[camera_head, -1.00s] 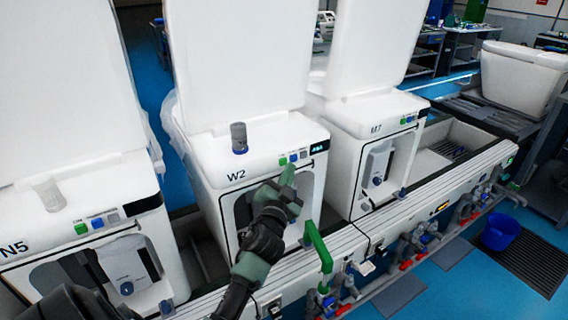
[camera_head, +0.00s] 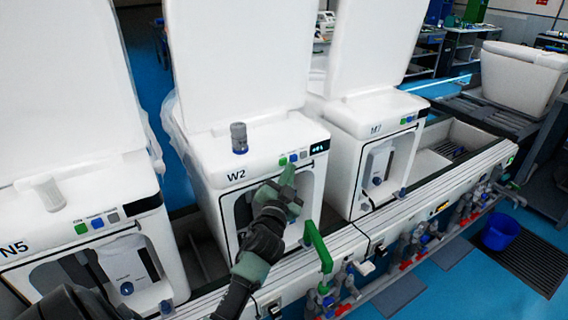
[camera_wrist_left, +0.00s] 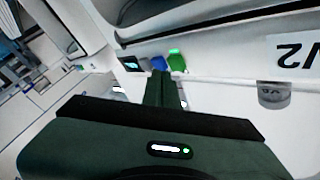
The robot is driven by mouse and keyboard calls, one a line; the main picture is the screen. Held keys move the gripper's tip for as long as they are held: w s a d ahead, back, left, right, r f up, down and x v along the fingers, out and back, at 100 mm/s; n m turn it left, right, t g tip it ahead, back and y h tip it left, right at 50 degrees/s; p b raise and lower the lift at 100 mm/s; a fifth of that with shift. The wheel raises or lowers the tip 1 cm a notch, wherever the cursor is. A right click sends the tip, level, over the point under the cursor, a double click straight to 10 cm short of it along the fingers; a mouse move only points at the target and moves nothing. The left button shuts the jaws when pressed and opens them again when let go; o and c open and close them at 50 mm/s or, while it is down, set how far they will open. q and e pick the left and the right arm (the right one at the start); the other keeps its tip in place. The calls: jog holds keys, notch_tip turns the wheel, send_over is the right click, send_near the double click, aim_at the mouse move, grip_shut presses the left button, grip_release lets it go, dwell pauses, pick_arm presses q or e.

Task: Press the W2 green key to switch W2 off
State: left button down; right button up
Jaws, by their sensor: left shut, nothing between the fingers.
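The white W2 unit (camera_head: 250,160) stands in the middle of the row in the head view. On its front top edge are a green key (camera_head: 283,161), a blue key (camera_head: 293,157), a grey key and a small lit display (camera_head: 319,147). My left gripper (camera_head: 288,172) is shut and empty, its tips just below the green and blue keys. In the left wrist view the fingers (camera_wrist_left: 161,88) point up at the keys, with the green key (camera_wrist_left: 177,62) at their right and the blue key (camera_wrist_left: 158,63) straight ahead. I cannot tell whether they touch. My right gripper is not in view.
A unit marked N5 (camera_head: 80,225) is at the left and another unit (camera_head: 375,125) at the right. A grey cylinder (camera_head: 239,138) stands on W2's top. A green handle (camera_head: 318,245) rises from the front rail, right of my forearm.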

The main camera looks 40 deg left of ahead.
pick_arm(q)
jog(key=shift+w+a, duration=0.1)
jog(key=shift+a, duration=0.05)
jog(key=shift+w+a, duration=0.1)
jog(key=shift+a, duration=0.2)
jog(key=shift+w+a, duration=0.1)
jog(key=shift+a, duration=0.1)
dwell(0.8)
jog(key=shift+d, duration=0.1)
jog(key=shift+s+d, duration=0.3)
jog(key=shift+d, duration=0.25)
jog(key=s+d, duration=0.2)
jog(key=d, duration=0.3)
jog(key=shift+s+d, duration=0.15)
jog(key=shift+d, duration=0.15)
dwell(0.5)
